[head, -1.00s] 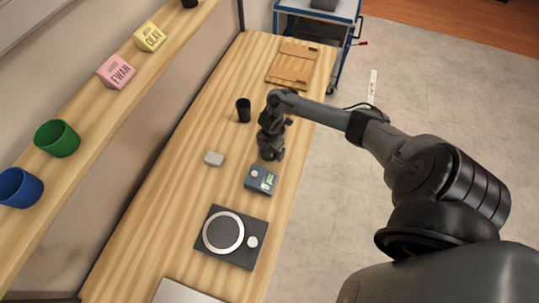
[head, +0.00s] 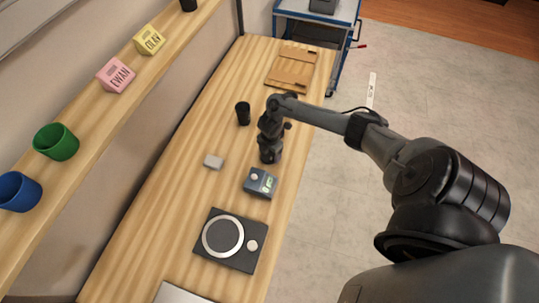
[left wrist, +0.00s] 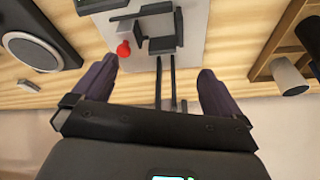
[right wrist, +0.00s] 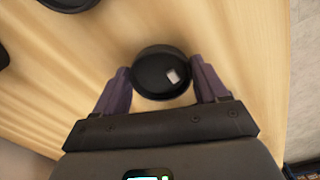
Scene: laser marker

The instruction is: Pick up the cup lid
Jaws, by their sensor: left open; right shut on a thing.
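The cup lid (right wrist: 150,82) is a round, black, shallow dish shape with a small pale patch on it. In the right wrist view it sits between the fingers of my right gripper (right wrist: 162,82), which is shut on it. In the head view my right gripper (head: 269,158) points down over the wooden bench, and the lid is not clear there. I cannot tell whether the lid is off the bench. My left gripper (left wrist: 157,80) is open with nothing between its fingers, and is outside the head view.
A black cup (head: 243,113) stands left of my right gripper. A small grey block (head: 213,162), a blue-grey device (head: 261,183) and a black scale (head: 229,240) are nearby. A grey machine with a red knob (left wrist: 123,49) is ahead of my left gripper. A wooden board (head: 292,70) lies at the far end.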

